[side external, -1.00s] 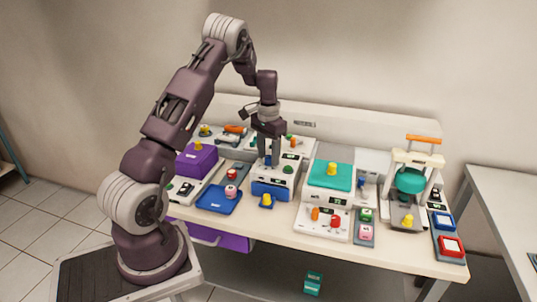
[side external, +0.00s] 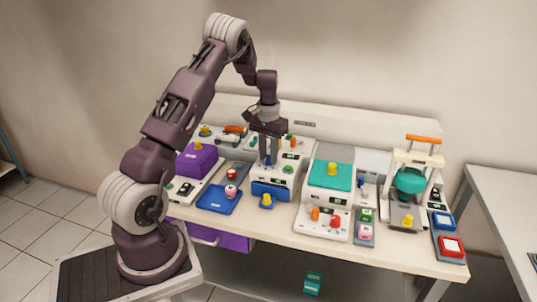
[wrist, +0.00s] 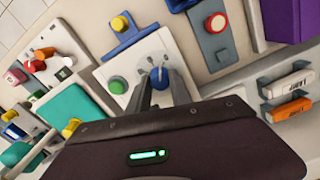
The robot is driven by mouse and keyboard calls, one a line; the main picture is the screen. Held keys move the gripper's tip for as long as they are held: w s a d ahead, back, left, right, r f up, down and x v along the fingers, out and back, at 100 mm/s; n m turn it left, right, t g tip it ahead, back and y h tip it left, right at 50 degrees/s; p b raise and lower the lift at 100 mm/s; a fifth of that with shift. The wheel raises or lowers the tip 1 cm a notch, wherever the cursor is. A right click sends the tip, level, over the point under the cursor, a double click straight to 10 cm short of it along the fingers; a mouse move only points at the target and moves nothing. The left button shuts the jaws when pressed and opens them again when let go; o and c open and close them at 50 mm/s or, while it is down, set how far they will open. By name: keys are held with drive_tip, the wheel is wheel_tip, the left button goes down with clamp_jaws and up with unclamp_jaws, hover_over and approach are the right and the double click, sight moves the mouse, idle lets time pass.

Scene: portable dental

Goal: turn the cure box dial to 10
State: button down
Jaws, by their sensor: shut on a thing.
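My gripper (side external: 267,158) points down over a white box with a blue front (side external: 268,191). In the wrist view my gripper (wrist: 160,88) is shut on a blue dial (wrist: 159,75) on the white top of that box. Tick marks around the dial show, but their numbers are too small to read. The fingers hide part of the dial. A green button (wrist: 117,86) is beside the dial. A small dark display (side external: 291,156) is on the box's rear part; its reading is not legible.
A teal-lidded box (side external: 330,176) stands close to the right. A yellow knob (side external: 267,200) sits in front. A press with an orange handle (side external: 423,139) stands farther right.

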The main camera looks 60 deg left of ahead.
sight(269, 156)
drive_tip(key=n, duration=0.5)
drive_tip(key=shift+n, duration=0.4)
idle(0.4)
drive_tip(key=c, duration=1.2)
unclamp_jaws()
drive_tip(key=shift+o, duration=0.2)
wheel_tip(269, 156, up, 7)
drive_tip(key=shift+r, duration=0.1)
